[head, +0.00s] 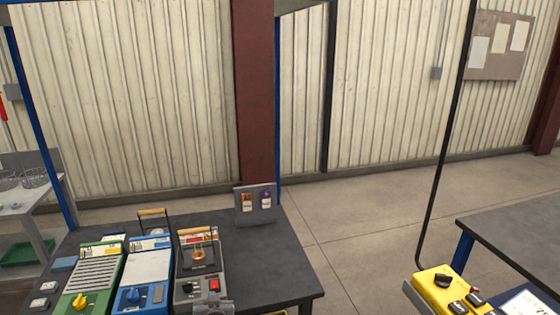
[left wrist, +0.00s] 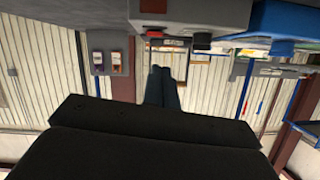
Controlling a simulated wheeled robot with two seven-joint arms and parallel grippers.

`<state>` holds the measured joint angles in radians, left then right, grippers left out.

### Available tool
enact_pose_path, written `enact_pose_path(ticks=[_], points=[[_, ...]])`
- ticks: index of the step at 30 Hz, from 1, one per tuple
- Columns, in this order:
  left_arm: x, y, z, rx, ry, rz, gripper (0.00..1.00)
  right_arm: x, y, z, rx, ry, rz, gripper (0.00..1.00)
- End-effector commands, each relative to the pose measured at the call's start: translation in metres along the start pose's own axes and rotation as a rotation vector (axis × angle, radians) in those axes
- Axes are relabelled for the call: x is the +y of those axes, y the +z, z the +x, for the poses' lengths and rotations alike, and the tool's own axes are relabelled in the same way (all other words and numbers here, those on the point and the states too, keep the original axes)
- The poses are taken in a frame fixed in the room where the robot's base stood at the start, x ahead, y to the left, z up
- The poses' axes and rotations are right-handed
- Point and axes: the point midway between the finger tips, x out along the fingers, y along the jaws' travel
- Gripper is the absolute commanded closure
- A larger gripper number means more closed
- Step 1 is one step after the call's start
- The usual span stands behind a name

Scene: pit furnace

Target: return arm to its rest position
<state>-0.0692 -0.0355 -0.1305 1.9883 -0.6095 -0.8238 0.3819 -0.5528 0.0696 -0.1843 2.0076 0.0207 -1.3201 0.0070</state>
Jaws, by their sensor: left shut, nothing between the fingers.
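My left gripper (left wrist: 160,69) shows in the left wrist view, with its two dark fingers together and nothing between them. That view is upside down. The fingers point toward a grey device (left wrist: 190,14) with a black knob and a red switch, and they look apart from it. In the head view the grey device (head: 188,290) stands on the dark table, with a wooden-handled frame at its back. I cannot make out either arm clearly in the head view. My right gripper is in neither view.
A blue device (head: 147,268) and a green device (head: 92,275) stand left of the grey one on the dark table (head: 275,265). A small panel (head: 256,204) stands at the back. A yellow control box (head: 440,290) hangs at right. Open floor (head: 350,235) lies between the tables.

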Motion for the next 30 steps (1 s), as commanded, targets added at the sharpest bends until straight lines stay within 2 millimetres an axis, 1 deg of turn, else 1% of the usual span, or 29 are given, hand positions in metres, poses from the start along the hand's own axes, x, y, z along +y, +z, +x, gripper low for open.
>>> enact_pose_path(ticks=[1,5,8,9,11,12,14,15,17,18,20,21,23,24,27,30], points=[[0.003,0.009,-0.001,-0.052,0.013,0.016,1.00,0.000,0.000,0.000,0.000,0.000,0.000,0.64],[0.015,0.037,-0.006,-0.202,0.082,0.064,1.00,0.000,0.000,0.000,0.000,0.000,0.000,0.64],[0.027,0.072,-0.019,-0.330,0.161,0.106,1.00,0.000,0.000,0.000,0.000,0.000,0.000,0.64],[0.031,0.089,-0.027,-0.382,0.195,0.121,1.00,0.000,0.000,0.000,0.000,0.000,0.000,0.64],[0.036,0.116,-0.040,-0.454,0.243,0.140,1.00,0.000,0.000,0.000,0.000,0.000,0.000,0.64],[0.039,0.134,-0.049,-0.500,0.275,0.152,1.00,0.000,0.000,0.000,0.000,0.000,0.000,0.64],[0.042,0.162,-0.066,-0.568,0.319,0.164,1.00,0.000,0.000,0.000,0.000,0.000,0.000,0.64],[0.044,0.182,-0.077,-0.613,0.348,0.171,1.00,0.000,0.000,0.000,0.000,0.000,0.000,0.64],[0.046,0.212,-0.098,-0.679,0.388,0.173,1.00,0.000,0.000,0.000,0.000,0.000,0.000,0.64],[0.046,0.232,-0.112,-0.721,0.411,0.172,1.00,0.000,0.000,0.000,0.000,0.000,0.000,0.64],[0.045,0.262,-0.134,-0.778,0.439,0.169,1.00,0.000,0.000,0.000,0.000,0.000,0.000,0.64],[0.044,0.280,-0.147,-0.808,0.453,0.169,1.00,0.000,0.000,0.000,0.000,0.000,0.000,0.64],[0.040,0.306,-0.168,-0.849,0.467,0.171,1.00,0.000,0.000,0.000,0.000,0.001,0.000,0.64],[0.036,0.323,-0.181,-0.875,0.470,0.177,1.00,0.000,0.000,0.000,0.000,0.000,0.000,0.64],[0.025,0.360,-0.212,-0.933,0.470,0.194,1.00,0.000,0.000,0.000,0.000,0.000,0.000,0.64],[0.016,0.388,-0.238,-0.981,0.471,0.206,1.00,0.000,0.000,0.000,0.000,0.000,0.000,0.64]])
